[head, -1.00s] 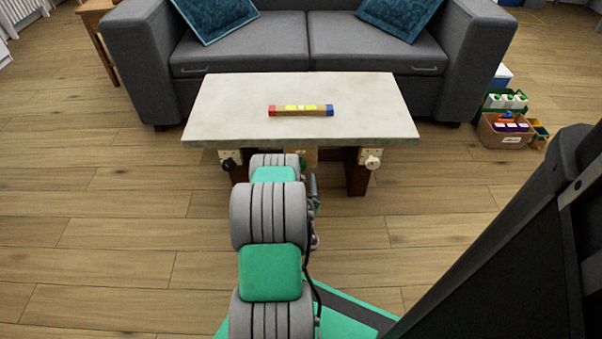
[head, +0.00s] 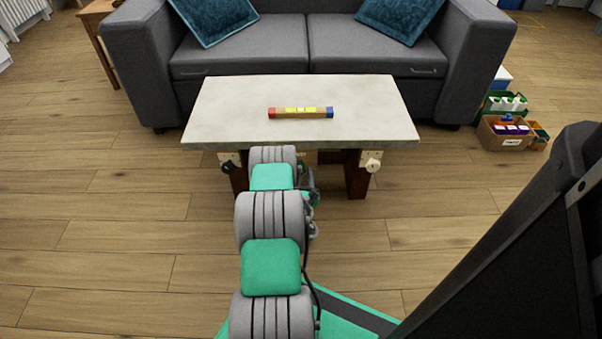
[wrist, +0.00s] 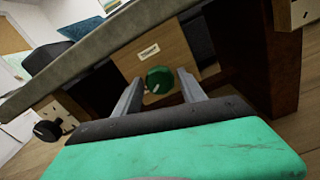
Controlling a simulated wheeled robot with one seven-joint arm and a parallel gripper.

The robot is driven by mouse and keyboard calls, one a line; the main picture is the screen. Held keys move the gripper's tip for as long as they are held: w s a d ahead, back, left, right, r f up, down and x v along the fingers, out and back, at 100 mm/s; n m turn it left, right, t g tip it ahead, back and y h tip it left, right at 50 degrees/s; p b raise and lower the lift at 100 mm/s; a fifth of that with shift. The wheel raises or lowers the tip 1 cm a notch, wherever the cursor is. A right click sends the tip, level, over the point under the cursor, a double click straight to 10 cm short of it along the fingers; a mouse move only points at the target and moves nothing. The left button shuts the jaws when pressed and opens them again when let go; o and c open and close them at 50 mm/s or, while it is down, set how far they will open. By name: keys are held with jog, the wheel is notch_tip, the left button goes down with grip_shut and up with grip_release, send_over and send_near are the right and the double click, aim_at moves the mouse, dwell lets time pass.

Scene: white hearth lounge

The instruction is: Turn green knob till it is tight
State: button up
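The green knob (wrist: 159,79) shows in the wrist view on a light wooden panel (wrist: 180,48) with a small white label, under the table top. My gripper (wrist: 160,84) is open, with one finger at each side of the knob. The fingertips look level with or just short of the knob; I cannot tell whether they touch it. In the head view my arm and the table top hide the green knob and the gripper.
The pale table top (head: 220,110) overhangs the panel, with a red, yellow and blue bar (head: 300,113) on it. Dark legs stand on both sides. A sofa (head: 290,45) stands behind.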

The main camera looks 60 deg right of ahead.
grip_shut()
jog(key=shift+m, duration=0.4)
jog(key=m, duration=0.3)
jog(key=shift+m, duration=0.3)
jog(key=m, duration=0.9)
jog(key=shift+p, duration=0.3)
jog(key=m, duration=0.3)
jog(key=shift+r+m, duration=0.1)
jog(key=shift+m, duration=0.3)
jog(key=m, duration=0.6)
jog(key=shift+m+p, duration=0.3)
jog(key=shift+p, duration=0.1)
